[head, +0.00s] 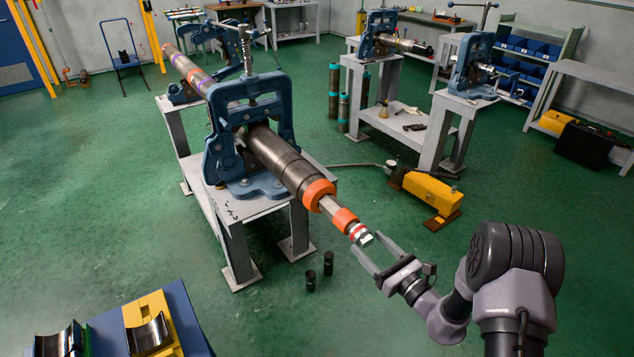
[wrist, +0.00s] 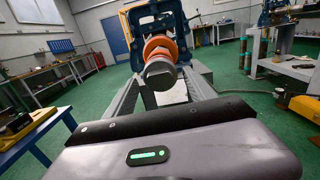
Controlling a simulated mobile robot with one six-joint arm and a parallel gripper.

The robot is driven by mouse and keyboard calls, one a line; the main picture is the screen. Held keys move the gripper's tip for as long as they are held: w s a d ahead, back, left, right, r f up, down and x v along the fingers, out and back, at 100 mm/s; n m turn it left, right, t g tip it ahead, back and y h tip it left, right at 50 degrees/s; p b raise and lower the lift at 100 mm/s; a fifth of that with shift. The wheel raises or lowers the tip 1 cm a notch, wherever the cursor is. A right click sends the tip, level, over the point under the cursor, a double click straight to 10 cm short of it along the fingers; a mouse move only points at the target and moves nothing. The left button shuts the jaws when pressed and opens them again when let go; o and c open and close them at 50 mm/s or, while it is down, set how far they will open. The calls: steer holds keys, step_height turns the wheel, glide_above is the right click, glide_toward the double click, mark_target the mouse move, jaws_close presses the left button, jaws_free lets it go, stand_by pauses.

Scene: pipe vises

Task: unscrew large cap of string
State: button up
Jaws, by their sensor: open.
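The string is a long dark pipe (head: 275,158) clamped in a blue vise (head: 250,110), its near end pointing toward my arm. That end carries a wide orange collar (head: 318,192), a smaller orange collar (head: 345,219) and a red-and-silver tip (head: 361,235). Which part is the large cap I cannot tell for sure. My gripper (head: 364,242) is open, its two fingers pointing at the string and its fingertips on either side of the tip. In the wrist view, a round grey end face (wrist: 160,74) sits between the fingers, orange collars (wrist: 158,47) behind it. Contact is unclear.
A grey stand (head: 232,240) holds the vise. Two small black cylinders (head: 328,262) stand on the green floor below the string's end. A yellow pump unit (head: 432,192) lies to the right. A blue table with yellow cradles (head: 150,325) is at lower left.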

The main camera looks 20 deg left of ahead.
jaws_close()
steer(key=shift+f+n+b, duration=0.2)
steer(key=shift+n+b, duration=0.7)
steer(key=shift+b, duration=0.05)
steer(key=n+b, duration=0.4)
steer(key=n, duration=0.1)
steer(key=shift+g, duration=0.3)
steer(key=n, duration=0.3)
steer(key=shift+r, duration=0.15)
steer(key=n, duration=1.1)
steer(key=shift+g, duration=0.3)
steer(key=n, duration=0.3)
steer(key=shift+s, duration=0.1)
steer(key=n, duration=0.5)
steer(key=shift+c, duration=1.1)
jaws_free()
steer(key=shift+d+r, duration=0.1)
